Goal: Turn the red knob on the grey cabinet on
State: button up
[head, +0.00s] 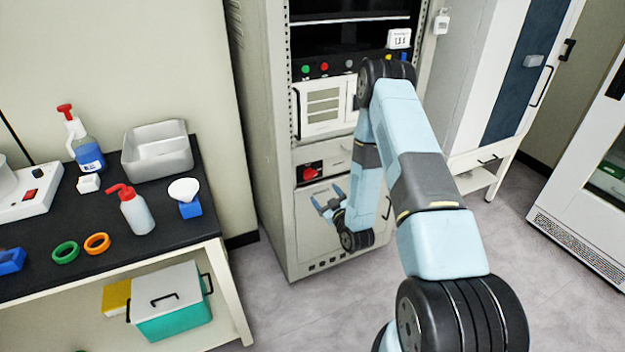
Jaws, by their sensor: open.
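The grey cabinet (262,120) stands upright at the back, in the middle of the head view. The red knob (310,173) sits on a dark plate low on the cabinet's front; its exact turn position is too small to tell. My gripper (327,197) is open and empty, a little below the knob and in front of the cabinet's lower panel. Its fingers point up and left and appear apart from the knob. My arm hides part of the cabinet's right side.
A black-topped bench (160,222) on the left carries a spray bottle (88,155), a squeeze bottle (137,212), a metal basin (160,160) and tape rings. Small round buttons (323,67) sit higher on the cabinet. Grey floor (300,310) is clear between bench and arm.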

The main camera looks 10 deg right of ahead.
aim_at(312, 177)
jog(key=x, duration=1.1)
jog(key=shift+w, duration=0.1)
